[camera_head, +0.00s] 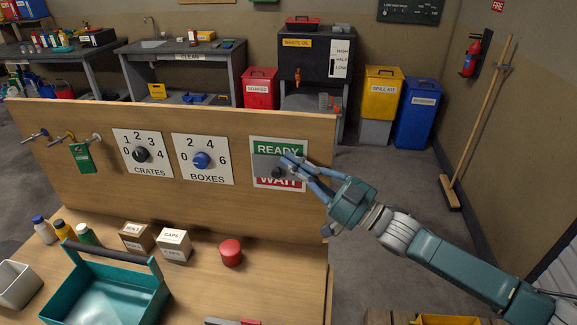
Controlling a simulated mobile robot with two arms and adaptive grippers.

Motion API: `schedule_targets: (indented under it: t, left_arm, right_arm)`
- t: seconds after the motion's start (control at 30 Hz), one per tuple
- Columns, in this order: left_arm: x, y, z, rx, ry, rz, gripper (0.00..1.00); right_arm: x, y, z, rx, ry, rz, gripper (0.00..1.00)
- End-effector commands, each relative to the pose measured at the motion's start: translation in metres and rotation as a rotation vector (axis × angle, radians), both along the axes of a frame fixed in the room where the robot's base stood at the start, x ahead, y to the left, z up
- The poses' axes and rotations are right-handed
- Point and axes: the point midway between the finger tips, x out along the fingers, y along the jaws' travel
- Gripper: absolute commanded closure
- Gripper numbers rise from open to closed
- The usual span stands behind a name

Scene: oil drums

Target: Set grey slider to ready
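The slider panel (300,150) is at the right end of the wooden upright board. Its upper band is green and reads READY; its lower band is red and reads WAIT. A grey slider plate (264,168) with a dark knob (278,173) covers the middle, hiding the top of WAIT and the bottom edge of READY. My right gripper (290,168) is at the panel, its fingers reaching in from the right at the knob. Whether the fingers are closed on the knob cannot be told. My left gripper is not in view.
A crates dial (142,154) and a boxes dial (202,160) sit left on the same board (90,180). Below are a teal tote (108,297), small boxes (174,245), bottles and a red cylinder (231,253). Hooks with a green tag (82,158) are at far left.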

Motion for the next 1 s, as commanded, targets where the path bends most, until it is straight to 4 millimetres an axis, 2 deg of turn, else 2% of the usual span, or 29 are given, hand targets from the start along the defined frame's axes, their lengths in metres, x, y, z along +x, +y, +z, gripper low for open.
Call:
schedule_targets:
  t: [0.03,0.2,0.67,0.77,1.0]
  left_arm:
    - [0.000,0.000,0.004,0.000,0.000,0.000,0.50]
    - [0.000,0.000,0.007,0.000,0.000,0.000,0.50]
    - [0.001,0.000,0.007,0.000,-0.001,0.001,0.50]
    - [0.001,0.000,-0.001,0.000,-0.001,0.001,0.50]
    - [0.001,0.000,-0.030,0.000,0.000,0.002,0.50]
  right_arm:
    - [0.003,0.003,-0.012,-0.004,0.012,-0.003,1.00]
    - [0.007,0.009,-0.028,-0.004,0.008,-0.002,1.00]
    - [0.008,0.011,-0.035,-0.004,0.008,-0.002,1.00]
    - [0.008,0.011,-0.044,-0.005,0.009,-0.003,1.00]
    - [0.008,0.011,-0.080,-0.004,0.006,-0.002,1.00]
